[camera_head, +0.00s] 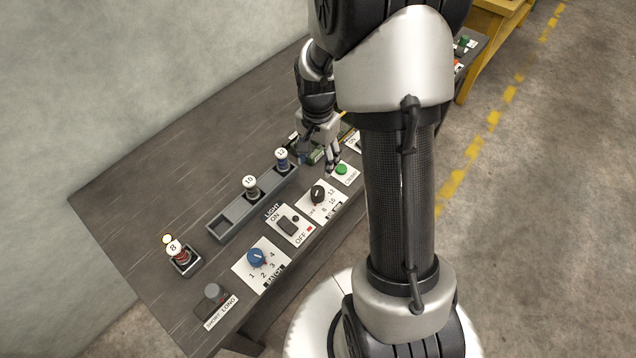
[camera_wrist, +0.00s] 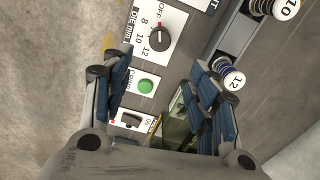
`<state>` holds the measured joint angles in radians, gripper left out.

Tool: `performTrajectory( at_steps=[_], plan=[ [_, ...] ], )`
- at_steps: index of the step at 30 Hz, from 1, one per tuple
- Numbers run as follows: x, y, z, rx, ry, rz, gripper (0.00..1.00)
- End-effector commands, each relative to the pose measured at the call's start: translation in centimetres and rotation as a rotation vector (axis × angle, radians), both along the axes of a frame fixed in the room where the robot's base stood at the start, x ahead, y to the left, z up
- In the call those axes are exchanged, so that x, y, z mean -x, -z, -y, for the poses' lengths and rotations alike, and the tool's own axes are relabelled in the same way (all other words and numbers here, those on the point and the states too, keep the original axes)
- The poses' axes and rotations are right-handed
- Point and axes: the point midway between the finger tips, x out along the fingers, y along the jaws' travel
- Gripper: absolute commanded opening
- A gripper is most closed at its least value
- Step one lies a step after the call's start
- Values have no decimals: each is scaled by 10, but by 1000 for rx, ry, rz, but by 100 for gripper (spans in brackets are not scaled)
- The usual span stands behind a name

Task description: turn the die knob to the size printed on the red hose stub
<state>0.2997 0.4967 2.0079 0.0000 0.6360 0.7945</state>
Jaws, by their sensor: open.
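The die knob (camera_head: 318,193) is a black rotary knob on a white plate with 8, 10, 12 and OFF around it. It also shows in the wrist view (camera_wrist: 159,38), where a small red mark lies on its OFF side; its exact setting is hard to read. The red hose stub (camera_head: 182,257) stands upright in a dark holder at the left of the bench, its white top printed 8. My gripper (camera_head: 327,157) is open and empty, over the bench beyond the green button. Its spread fingers (camera_wrist: 160,85) are apart from the knob in the wrist view.
A grey rack (camera_head: 228,219) holds stubs marked 10 (camera_head: 250,186) and 12 (camera_head: 281,159). Along the front are a green button (camera_head: 342,169), a light switch (camera_head: 288,225), a blue knob (camera_head: 257,257) and a short/long selector (camera_head: 213,293). A yellow table (camera_head: 487,30) stands behind.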

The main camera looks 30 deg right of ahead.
Motion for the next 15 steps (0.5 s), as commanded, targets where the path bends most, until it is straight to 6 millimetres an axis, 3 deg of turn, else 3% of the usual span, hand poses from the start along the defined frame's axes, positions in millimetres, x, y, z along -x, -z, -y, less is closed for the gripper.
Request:
performTrajectory(
  at_steps=[15],
  plan=[
    [1, 115, -1, -1, -3, -4, 54]
  ],
)
